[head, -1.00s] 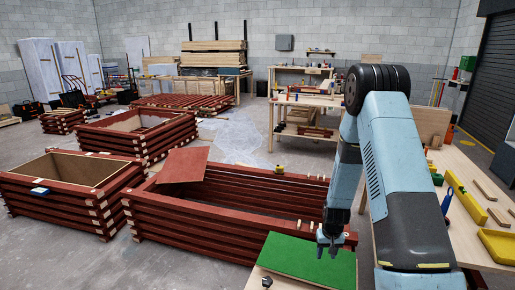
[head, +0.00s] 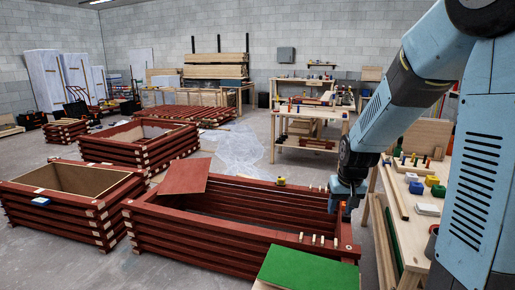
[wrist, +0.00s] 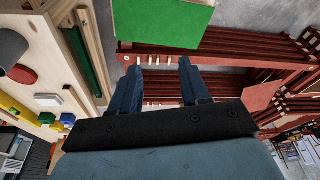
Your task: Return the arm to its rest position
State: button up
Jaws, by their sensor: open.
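My gripper (head: 347,208) hangs at the right end of the large red batten frame (head: 220,225) in the head view, with my blue arm above it. In the wrist view my gripper (wrist: 156,68) shows two dark blue fingers spread apart with nothing between them. Beyond the fingers lie the red battens (wrist: 220,62) and several small pale pegs. The fingertips show no clear contact with the frame.
A green board (head: 308,268) lies at the front, left of my arm. A workbench (head: 405,215) with coloured blocks stands on the right. More red frames (head: 140,138) stand at left.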

jog(key=s+r+t, duration=0.1)
jog(key=s+r, duration=0.7)
jog(key=s, duration=0.3)
jog(key=s+a+r+t, duration=0.1)
jog(key=s+r, duration=0.8)
jog(key=s, duration=0.3)
jog(key=shift+a+t, duration=0.15)
jog(key=shift+t, duration=0.15)
